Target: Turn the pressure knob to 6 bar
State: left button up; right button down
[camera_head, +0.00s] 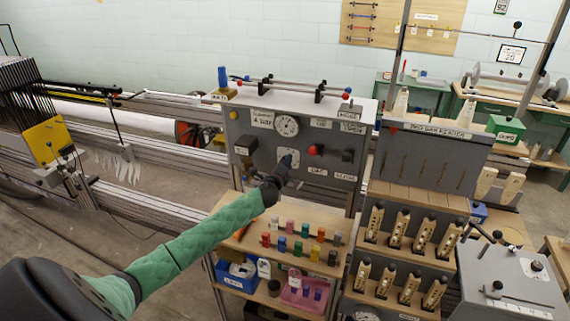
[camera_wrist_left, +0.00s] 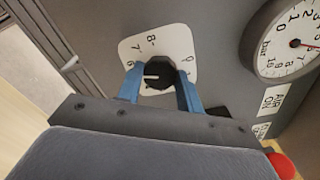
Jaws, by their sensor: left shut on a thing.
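The pressure knob (camera_wrist_left: 158,75) is black and round with a white pointer line, on a white numbered plate (camera_wrist_left: 178,42). The plate also shows in the head view (camera_head: 293,154), on the grey panel. My left gripper (camera_wrist_left: 160,73) has its blue fingers on either side of the knob, shut on it; in the head view it reaches the panel (camera_head: 284,166). In the wrist view the pointer line points left, close to the 6, whose mark is partly hidden by a finger. The round gauge (camera_wrist_left: 292,42) has a red needle; its reading is unclear. My right gripper is out of view.
A red knob (camera_head: 315,150) sits right of the plate on the panel (camera_head: 240,125). Below is a wooden shelf (camera_head: 240,232) with several coloured pieces. A rack of wooden-handled items (camera_head: 403,228) stands to the right, and loom rails (camera_head: 150,200) run left.

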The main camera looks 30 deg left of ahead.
pick_arm(q)
jog(key=shift+f+m, duration=0.1)
jog(key=shift+m, duration=0.3)
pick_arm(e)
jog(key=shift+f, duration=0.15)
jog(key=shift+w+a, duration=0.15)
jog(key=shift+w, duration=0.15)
pick_arm(q)
jog(key=o, duration=0.9)
jog(key=shift+o, duration=0.4)
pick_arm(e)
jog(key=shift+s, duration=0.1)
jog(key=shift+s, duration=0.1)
pick_arm(q)
jog(key=b+v, duration=0.2)
jog(key=v, duration=0.5)
jog(key=shift+s+d+b, duration=0.15)
jog(key=shift+s+b, duration=0.25)
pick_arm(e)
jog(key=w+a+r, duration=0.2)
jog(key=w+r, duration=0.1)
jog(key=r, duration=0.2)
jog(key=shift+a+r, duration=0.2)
pick_arm(q)
jog(key=shift+f, duration=0.1)
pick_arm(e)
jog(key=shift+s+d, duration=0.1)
